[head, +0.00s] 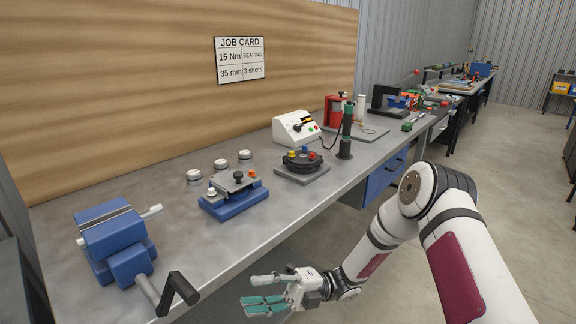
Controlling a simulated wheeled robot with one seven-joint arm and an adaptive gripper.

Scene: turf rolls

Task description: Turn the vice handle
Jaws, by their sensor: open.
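The blue vice (117,240) stands at the near left end of the grey workbench. A light bar sticks out on both sides of its top. Its crank handle (173,292) reaches out over the front edge of the bench, with a grey rod, a dark arm and a dark grip. My gripper (262,294) is open and empty, with teal finger pads. It is in front of the bench edge, to the right of the crank handle and apart from it.
On the workbench (300,205), a blue fixture (234,194), a dark round turntable (300,162), a white control box (296,127) and a green-black upright tool (346,132) stand to the right. A job card (239,60) hangs on the wooden board. Bare floor lies to the right.

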